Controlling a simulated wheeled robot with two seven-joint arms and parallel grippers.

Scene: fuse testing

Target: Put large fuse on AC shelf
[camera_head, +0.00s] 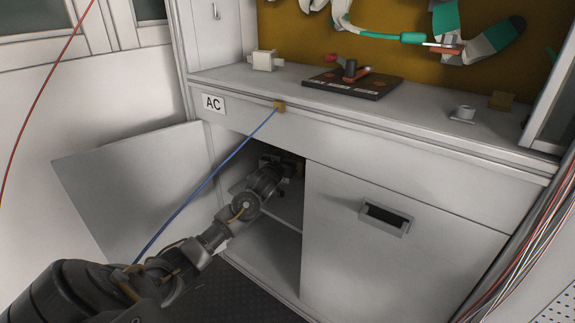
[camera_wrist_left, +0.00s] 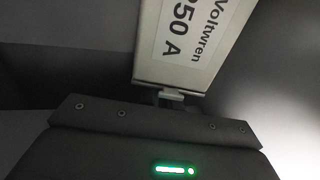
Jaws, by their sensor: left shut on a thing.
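My left arm reaches into the open left half of the cabinet, under the AC label (camera_head: 213,103). My left gripper (camera_head: 282,163) is inside the opening, just below its upper edge. In the left wrist view, a large pale fuse (camera_wrist_left: 185,45) marked "Voltwren" and "50 A", its first digit cut off, sits directly in front of the gripper body, which is shut on it. In the head view the fuse is mostly hidden by the gripper and shade. A shelf (camera_head: 290,212) shows partly behind the arm. My right gripper is out of view.
The left cabinet door (camera_head: 135,175) stands open. The right door (camera_head: 400,255) is shut. On the counter are a black test board (camera_head: 352,84) and a white block (camera_head: 264,61).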

